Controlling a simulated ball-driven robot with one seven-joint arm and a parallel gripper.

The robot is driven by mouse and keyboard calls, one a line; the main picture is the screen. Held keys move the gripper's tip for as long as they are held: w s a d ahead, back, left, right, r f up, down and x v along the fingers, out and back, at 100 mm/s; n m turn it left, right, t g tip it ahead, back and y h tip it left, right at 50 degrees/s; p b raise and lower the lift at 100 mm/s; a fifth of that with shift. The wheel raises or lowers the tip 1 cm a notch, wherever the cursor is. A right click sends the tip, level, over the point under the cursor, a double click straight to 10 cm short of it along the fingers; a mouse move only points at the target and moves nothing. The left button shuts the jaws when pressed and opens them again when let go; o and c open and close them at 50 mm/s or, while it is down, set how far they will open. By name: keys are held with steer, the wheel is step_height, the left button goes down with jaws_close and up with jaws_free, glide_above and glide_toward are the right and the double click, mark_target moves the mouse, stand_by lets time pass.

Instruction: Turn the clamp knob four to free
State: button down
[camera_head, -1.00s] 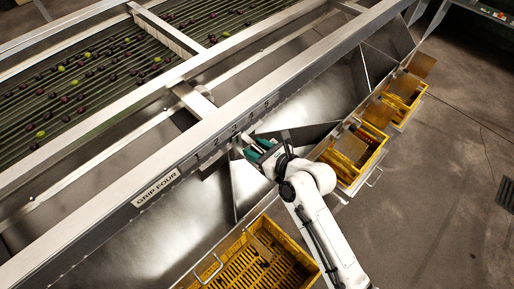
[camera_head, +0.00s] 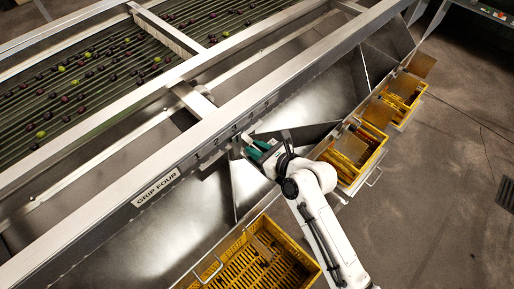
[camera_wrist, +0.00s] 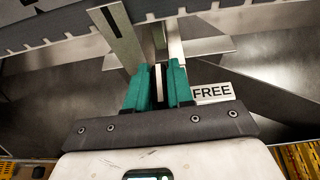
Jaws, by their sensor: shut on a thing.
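My gripper (camera_head: 258,150) is at the side rail of the sizer, just below the row of scale numbers. In the wrist view its two green fingers (camera_wrist: 158,88) are close together, shut on a narrow part of the clamp knob. The fingers hide most of the knob, so its turn angle cannot be read. A white label reading FREE (camera_wrist: 212,93) sits just right of the fingers. A plate reading GRIP FOUR (camera_head: 157,187) is on the rail to the lower left.
The long metal rail (camera_head: 100,222) runs diagonally past my gripper. Sloping steel chutes lie below it. Yellow crates stand at the near side (camera_head: 240,283) and to the right (camera_head: 378,155). Dark and green fruit lies on the rollers (camera_head: 85,75). The floor at right is mostly open.

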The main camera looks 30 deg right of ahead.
steer(key=n+g+y, duration=0.1)
steer(key=n+y, duration=0.1)
steer(key=n+g+y+p, duration=0.1)
steer(key=y, duration=0.1)
steer(key=shift+w+d+r+n, duration=0.1)
steer(key=shift+r+n, duration=0.05)
steer(key=shift+n, duration=0.25)
steer(key=n+g+y+p, duration=0.1)
steer(key=n+g+y, duration=0.2)
steer(key=n+g, duration=0.1)
steer(key=shift+n, duration=0.3)
steer(key=n+g+y, duration=0.2)
steer(key=n+g, duration=0.1)
steer(key=g, duration=0.1)
steer(key=shift+n, duration=0.3)
steer(key=shift+n+g+b, duration=0.3)
steer(key=shift+n+g, duration=1.8)
steer(key=shift+g, duration=0.5)
steer(key=shift+f, duration=0.2)
steer(key=c, duration=1.1)
jaws_free()
